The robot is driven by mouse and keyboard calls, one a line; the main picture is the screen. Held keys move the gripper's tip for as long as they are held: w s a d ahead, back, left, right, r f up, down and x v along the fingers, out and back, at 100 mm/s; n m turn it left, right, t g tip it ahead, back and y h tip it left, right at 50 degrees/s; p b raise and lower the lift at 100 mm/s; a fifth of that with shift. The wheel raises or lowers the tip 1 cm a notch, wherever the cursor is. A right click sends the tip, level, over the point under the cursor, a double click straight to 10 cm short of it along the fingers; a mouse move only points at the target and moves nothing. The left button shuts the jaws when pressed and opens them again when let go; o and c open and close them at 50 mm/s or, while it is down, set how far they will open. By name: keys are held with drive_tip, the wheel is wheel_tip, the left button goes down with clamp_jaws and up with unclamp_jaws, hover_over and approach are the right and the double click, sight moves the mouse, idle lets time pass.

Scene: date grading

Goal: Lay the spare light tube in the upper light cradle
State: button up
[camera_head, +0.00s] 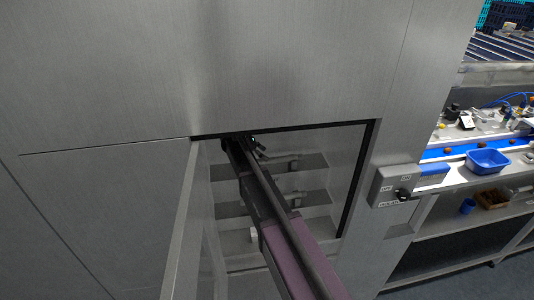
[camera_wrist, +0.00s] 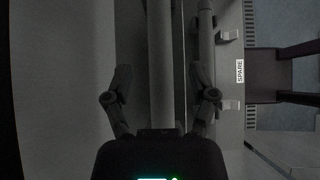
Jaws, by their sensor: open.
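My gripper (camera_head: 250,145) reaches inside the open cabinet, small and partly hidden by my arm in the head view. In the wrist view its two fingers (camera_wrist: 165,85) are spread apart. A pale tube (camera_wrist: 161,60) runs lengthwise between the fingers and passes out of sight behind the palm; neither finger closes on it. A second, darker tube or rod (camera_wrist: 205,45) runs beside the right finger. Two pale clips (camera_wrist: 229,35) stand near a label reading SPARE (camera_wrist: 240,72). I cannot tell which tube is the spare. In the head view, grey ledges with small fittings (camera_head: 293,164) show inside.
The cabinet door (camera_head: 184,230) stands open left of my arm. The opening's right frame (camera_head: 357,180) is close by. A switch box (camera_head: 396,186) is on the panel to the right. A bench with a blue bin (camera_head: 487,162) stands farther right.

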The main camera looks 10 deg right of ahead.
drive_tip(key=shift+p+v, duration=0.8)
drive_tip(key=shift+v, duration=0.75)
drive_tip(key=s+d+f+m+y, duration=0.2)
drive_tip(key=s+m+y, duration=0.2)
drive_tip(key=s+m, duration=0.5)
drive_tip(key=s+d+f+m+y, duration=0.3)
drive_tip(key=s+m, duration=0.6)
drive_tip(key=s, duration=1.1)
drive_tip(key=shift+f+y, duration=0.25)
drive_tip(key=shift+y, duration=0.75)
drive_tip(key=shift+f, duration=0.1)
